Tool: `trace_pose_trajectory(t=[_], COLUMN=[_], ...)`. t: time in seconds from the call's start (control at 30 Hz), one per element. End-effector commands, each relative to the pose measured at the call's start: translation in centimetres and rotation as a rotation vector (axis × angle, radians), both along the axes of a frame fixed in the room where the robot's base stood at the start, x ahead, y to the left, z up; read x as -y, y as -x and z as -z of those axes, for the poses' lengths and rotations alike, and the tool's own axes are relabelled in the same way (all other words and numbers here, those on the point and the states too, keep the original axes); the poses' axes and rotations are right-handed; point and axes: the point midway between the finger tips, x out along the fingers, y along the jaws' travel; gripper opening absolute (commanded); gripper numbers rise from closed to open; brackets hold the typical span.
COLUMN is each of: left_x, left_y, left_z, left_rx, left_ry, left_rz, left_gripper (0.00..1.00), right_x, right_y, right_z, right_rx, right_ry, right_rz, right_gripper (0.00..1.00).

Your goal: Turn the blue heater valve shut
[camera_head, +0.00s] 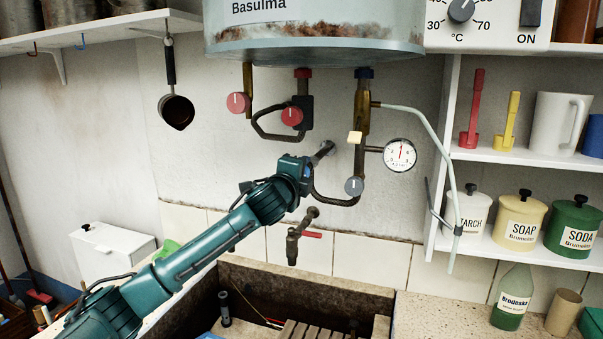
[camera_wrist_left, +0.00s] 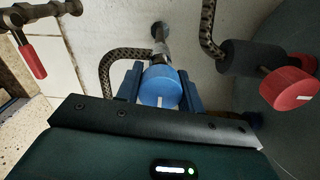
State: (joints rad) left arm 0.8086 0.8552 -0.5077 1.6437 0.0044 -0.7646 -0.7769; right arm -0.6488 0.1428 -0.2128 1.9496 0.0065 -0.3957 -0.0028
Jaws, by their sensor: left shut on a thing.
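The blue valve knob (camera_wrist_left: 160,85) shows in the left wrist view on a short metal pipe stub from the wall. A white mark on its front points about straight down in that view. My left gripper (camera_head: 308,167) is shut on the knob, with one blue finger on each side of it. In the head view my gripper hides the knob; only the pipe stub (camera_head: 325,150) shows just beyond the fingers. My right gripper is in neither view.
Above hangs the boiler (camera_head: 315,30) with red knobs (camera_head: 238,102). A grey-blue knob (camera_head: 354,186) and pressure gauge (camera_head: 400,155) are to the right. A red-levered tap (camera_head: 300,235) sits below, over the stone trough (camera_head: 240,272). A ladle (camera_head: 175,108) hangs at left.

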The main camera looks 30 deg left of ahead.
Motion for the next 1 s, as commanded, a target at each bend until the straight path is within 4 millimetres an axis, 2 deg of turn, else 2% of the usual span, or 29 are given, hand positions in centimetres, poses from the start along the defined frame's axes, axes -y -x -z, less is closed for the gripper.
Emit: trace_pose_trajectory(t=[0.4,0.43,0.6,0.7,1.0], left_x=[0.05,0.05,0.05,0.04,0.13], left_y=[-0.01,-0.01,-0.01,-0.01,0.35], left_z=[0.10,0.10,0.08,0.06,0.08], left_rx=[-0.003,-0.003,-0.003,-0.003,-0.001], left_ry=[-0.007,-0.007,-0.006,-0.006,-0.006], left_rz=[0.001,0.001,0.001,0.001,0.001], left_gripper=[0.15,0.39,0.53,0.59,0.59], right_x=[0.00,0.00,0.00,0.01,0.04], right_y=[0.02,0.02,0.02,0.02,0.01], right_z=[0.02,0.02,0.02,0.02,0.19], right_rx=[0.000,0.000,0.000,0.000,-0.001], right_ry=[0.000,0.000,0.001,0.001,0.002], right_rz=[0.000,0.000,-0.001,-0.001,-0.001], right_gripper=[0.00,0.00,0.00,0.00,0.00])
